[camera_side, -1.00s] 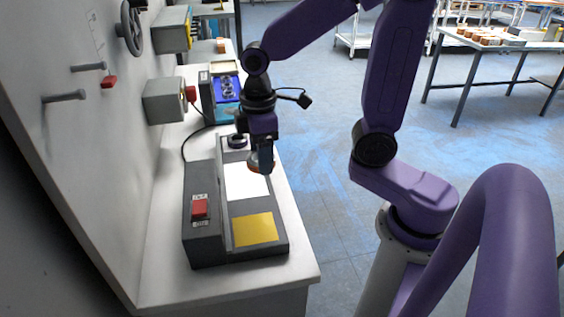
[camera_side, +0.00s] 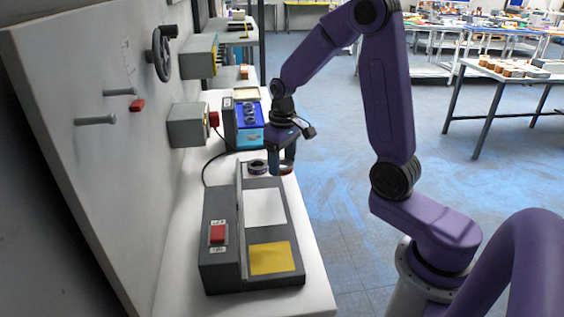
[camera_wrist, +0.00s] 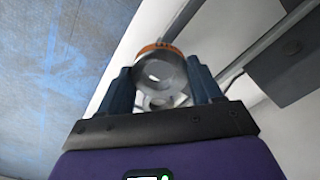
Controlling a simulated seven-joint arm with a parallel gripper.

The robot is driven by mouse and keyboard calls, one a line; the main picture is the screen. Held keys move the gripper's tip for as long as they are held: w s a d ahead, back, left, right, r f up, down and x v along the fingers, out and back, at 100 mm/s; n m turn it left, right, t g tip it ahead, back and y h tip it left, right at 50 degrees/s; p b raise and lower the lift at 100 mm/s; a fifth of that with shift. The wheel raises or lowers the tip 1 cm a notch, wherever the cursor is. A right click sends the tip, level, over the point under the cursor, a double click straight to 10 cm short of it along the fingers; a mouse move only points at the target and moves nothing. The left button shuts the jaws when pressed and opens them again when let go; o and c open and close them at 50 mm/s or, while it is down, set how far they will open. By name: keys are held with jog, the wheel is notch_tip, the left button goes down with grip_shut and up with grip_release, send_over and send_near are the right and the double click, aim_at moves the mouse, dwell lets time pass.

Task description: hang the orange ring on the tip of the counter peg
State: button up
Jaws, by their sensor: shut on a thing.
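My gripper (camera_side: 283,165) is shut on the orange ring (camera_side: 286,169) and holds it above the far right part of the grey scanner unit. Two grey pegs stick out from the white wall panel at the left, an upper one (camera_side: 120,92) and a lower one (camera_side: 97,120). I cannot tell which peg is the counter peg. Both are well to the left of my gripper and apart from it.
The grey scanner unit (camera_side: 220,260) has a red button (camera_side: 218,233), white pad (camera_side: 264,207) and yellow pad (camera_side: 269,258). Grey boxes (camera_side: 190,126) and a handwheel (camera_side: 162,53) project from the panel.

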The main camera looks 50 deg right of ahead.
jog(key=w+a+r+n+t, duration=0.2)
jog(key=a+r, duration=0.1)
jog(key=a, duration=0.3)
jog(key=w+a+r+n+t, duration=0.1)
jog(key=a+r+n+t, duration=0.15)
jog(key=a, duration=0.45)
jog(key=n+t+y, duration=0.8)
jog(key=y, duration=0.5)
send_near(110, 123)
jog(key=shift+w+d+x, duration=0.1)
jog(key=shift+x, duration=2.1)
jog(key=shift+w+d+x, duration=0.15)
jog(key=shift+x, duration=2.1)
jog(key=shift+w+a+f, duration=0.2)
jog(key=shift+w+a, duration=0.25)
jog(key=shift+a, duration=0.05)
